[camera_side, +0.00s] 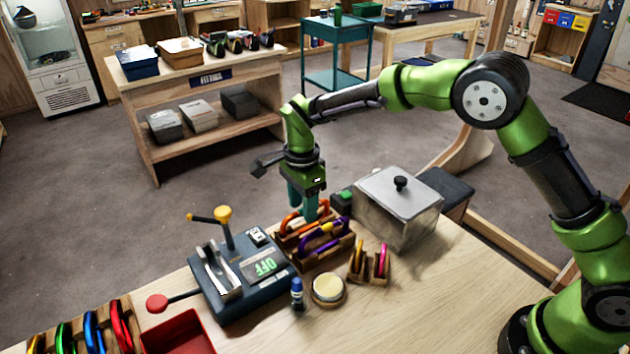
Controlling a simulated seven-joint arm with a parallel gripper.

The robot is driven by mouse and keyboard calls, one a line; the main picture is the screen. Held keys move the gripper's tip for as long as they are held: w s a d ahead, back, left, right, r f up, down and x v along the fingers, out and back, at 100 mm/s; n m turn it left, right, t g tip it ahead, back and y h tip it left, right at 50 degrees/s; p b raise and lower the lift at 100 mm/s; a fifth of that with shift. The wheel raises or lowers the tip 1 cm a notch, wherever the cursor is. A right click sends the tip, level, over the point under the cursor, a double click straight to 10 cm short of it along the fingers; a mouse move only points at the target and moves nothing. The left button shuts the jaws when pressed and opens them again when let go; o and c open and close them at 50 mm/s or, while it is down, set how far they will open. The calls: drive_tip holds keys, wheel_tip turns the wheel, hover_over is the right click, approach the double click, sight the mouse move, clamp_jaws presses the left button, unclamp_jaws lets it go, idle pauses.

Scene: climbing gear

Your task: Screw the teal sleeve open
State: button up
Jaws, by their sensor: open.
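My gripper (305,211) points down over the wooden rack (322,262) in the middle of the bench, with its teal-coloured fingers open. An orange carabiner (292,226) stands in the rack's back part, right at the fingertips. A purple carabiner with a yellow part (327,239) stands in the front part. I cannot make out a teal sleeve apart from the fingers; it is too small or hidden. Whether the fingers touch the orange carabiner cannot be told.
A grey device with a display reading OFF (262,268) stands left of the rack. A lidded metal box (398,208) stands right of it. In front are a blue bottle (297,294), a round tin (328,289) and a small carabiner rack (369,263). A red tray (180,334) lies front left.

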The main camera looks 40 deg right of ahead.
drive_tip(key=shift+w, duration=1.15)
drive_tip(key=shift+f, duration=0.1)
idle(0.3)
drive_tip(key=shift+f, duration=1.3)
drive_tip(key=shift+s, duration=1.1)
drive_tip(key=shift+w+d+r, duration=0.1)
drive_tip(key=shift+w+r, duration=0.1)
drive_tip(key=shift+r, duration=0.5)
drive_tip(key=shift+w+r, duration=0.15)
drive_tip(key=shift+r, duration=0.5)
